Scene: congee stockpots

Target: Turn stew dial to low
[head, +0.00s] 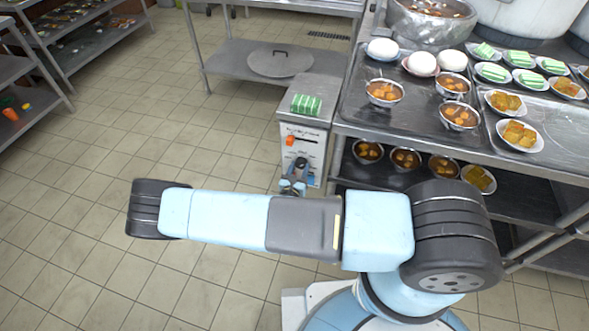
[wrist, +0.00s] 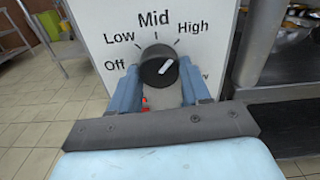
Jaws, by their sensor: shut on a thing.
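The stew dial (wrist: 158,66) is a round black knob with a white pointer mark, on the pale front panel (wrist: 110,20) of a box. The panel reads Off, Low, Mid and High around the dial. The white mark points up and right, toward High. My gripper (wrist: 158,80) is shut on the dial, with one blue finger on each side of it. In the head view, my gripper (head: 293,186) is at the front of the metal box (head: 309,108), and my arm hides part of the lower panel.
An orange control (head: 290,141) sits higher on the same box, and a green-and-white block (head: 306,104) lies on top. A steel table (head: 460,146) with bowls and plates stands close on the right. The tiled floor (head: 130,110) at left is open.

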